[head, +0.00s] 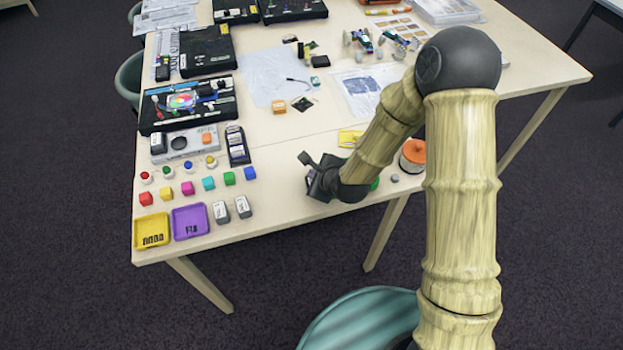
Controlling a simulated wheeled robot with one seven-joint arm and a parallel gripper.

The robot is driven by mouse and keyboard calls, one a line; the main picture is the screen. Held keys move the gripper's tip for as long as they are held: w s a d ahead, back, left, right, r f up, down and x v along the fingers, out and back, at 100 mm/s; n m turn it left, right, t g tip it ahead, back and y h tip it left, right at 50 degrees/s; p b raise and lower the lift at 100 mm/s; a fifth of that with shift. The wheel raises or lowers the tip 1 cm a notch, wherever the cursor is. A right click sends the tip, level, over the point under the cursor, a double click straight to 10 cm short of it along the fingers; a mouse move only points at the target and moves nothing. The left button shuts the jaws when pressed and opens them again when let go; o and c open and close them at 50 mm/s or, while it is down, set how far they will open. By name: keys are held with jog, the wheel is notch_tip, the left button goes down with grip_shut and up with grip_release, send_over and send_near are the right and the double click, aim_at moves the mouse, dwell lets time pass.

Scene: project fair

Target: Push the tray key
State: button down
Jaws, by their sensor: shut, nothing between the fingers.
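My gripper (312,172) is over the front part of the table, right of the coloured cubes. It is shut and empty, and points left. A black device (222,112) with a shiny rainbow disc (182,101) lies at the left of the table. I cannot tell which part is the tray key; no label is readable at this size.
The table (270,215) has bare room left of my gripper. Several coloured cubes and knobs, a yellow tray (152,222), a purple tray (190,210) and a dark handheld device (237,145) stand at the left. An orange-topped spool (413,152) is right of my gripper.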

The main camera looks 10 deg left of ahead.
jog(key=shift+s+f+b, duration=0.1)
jog(key=shift+f+b, duration=0.2)
jog(key=shift+b, duration=0.1)
jog(key=shift+f, duration=0.1)
dwell(0.4)
jog(key=shift+f, duration=0.15)
dwell(0.4)
jog(key=shift+r, duration=0.65)
jog(key=shift+p, duration=0.3)
